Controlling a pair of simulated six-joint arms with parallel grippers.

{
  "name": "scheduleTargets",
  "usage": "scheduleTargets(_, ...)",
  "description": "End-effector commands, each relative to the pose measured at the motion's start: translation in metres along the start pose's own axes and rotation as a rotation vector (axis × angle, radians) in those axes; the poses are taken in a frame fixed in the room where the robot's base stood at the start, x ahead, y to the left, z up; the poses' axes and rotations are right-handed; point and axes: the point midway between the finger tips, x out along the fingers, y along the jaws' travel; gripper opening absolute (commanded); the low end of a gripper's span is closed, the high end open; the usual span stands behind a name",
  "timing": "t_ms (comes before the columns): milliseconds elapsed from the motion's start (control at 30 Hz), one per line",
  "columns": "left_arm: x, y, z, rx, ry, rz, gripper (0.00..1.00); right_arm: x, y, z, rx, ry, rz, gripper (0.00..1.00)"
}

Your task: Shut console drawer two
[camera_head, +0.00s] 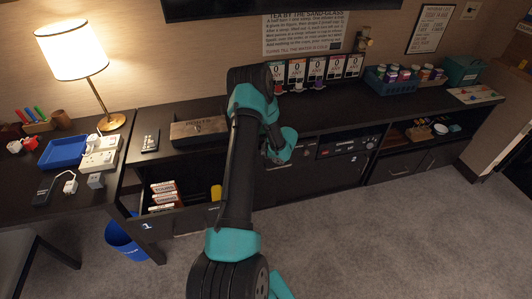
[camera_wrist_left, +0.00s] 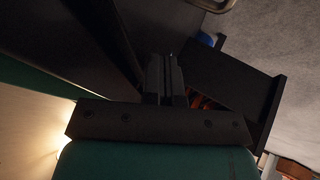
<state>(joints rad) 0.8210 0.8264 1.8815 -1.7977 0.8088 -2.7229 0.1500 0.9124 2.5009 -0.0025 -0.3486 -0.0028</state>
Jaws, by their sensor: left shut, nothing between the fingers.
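The long black console (camera_head: 330,112) runs along the back wall. On its left side, a drawer marked 1 (camera_head: 148,226) stands pulled out, with small boxes (camera_head: 165,195) and a yellow item (camera_head: 216,192) visible inside the open space. I cannot make out a drawer front marked two; my left arm covers part of the console front. My left gripper (camera_head: 280,150) is near the console's front, right of the open drawer. In the left wrist view its fingers (camera_wrist_left: 166,80) are shut and empty, and an open dark drawer (camera_wrist_left: 245,85) lies to the right. My right gripper is not in view.
A side table with a lamp (camera_head: 75,52) and a blue tray (camera_head: 64,151) stands at the left. A blue bin (camera_head: 124,238) is on the floor below. Bottles, a wooden box (camera_head: 199,128) and a blue crate (camera_head: 391,84) sit on the console. The carpet at right is clear.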

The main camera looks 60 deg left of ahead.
Motion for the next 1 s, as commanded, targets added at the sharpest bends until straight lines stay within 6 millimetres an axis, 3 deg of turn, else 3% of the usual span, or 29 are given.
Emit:
scheduleTargets(300, -0.025, -0.036, 0.009, 0.015, -0.007, 0.006, 0.00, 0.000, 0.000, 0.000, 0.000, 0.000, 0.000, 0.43)
scheduleTargets(700, -0.102, -0.033, 0.009, 0.011, -0.008, 0.008, 0.00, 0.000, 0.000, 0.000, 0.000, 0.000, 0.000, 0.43)
scheduleTargets(1000, -0.122, -0.033, 0.008, 0.011, -0.005, 0.005, 0.00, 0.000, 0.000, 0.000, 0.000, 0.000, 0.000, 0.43)
